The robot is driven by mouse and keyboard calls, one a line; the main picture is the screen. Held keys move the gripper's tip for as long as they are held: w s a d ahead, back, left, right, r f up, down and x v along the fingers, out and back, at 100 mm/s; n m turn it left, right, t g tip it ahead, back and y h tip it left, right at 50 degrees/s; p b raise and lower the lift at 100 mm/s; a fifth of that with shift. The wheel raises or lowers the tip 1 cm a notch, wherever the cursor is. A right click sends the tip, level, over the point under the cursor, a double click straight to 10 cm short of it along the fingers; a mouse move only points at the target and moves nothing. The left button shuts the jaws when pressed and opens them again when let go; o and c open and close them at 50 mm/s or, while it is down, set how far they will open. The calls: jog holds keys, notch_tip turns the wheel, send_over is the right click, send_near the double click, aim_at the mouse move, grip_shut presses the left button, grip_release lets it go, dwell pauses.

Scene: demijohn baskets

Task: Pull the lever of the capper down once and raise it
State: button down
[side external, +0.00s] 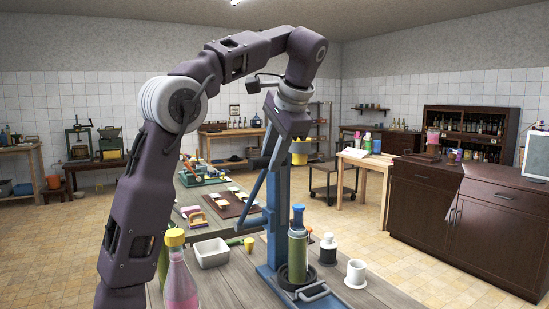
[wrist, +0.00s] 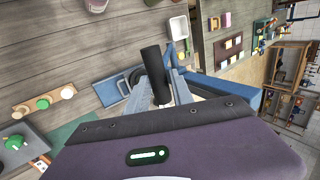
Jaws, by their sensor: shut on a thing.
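The capper (side external: 273,205) is a blue upright column on a base at the table's front. Its lever (side external: 256,182) is a slim blue bar, slanting up to my gripper (side external: 284,134) near the column's top. My gripper is shut on the lever's end; the fingers are partly hidden. In the wrist view the lever's black handle (wrist: 154,68) sticks out beyond my gripper (wrist: 161,104), with the blue frame behind it. A green bottle (side external: 297,249) with a blue top stands upright on the capper's base.
A white tray (side external: 210,253) lies left of the capper, and a pink bottle with a yellow cap (side external: 180,285) stands at front left. A dark bottle (side external: 328,250) and a white cup (side external: 356,273) stand close on the right.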

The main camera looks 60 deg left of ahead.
jog(key=shift+a+r, duration=0.5)
jog(key=shift+a, duration=0.05)
jog(key=c, duration=1.2)
grip_release()
jog(key=shift+d+f, duration=0.1)
jog(key=shift+f, duration=0.05)
jog(key=shift+d, duration=0.15)
jog(key=d, duration=0.8)
jog(key=d+r, duration=0.1)
jog(key=d, duration=0.3)
jog(key=shift+d, duration=0.25)
jog(key=shift+s+a, duration=0.1)
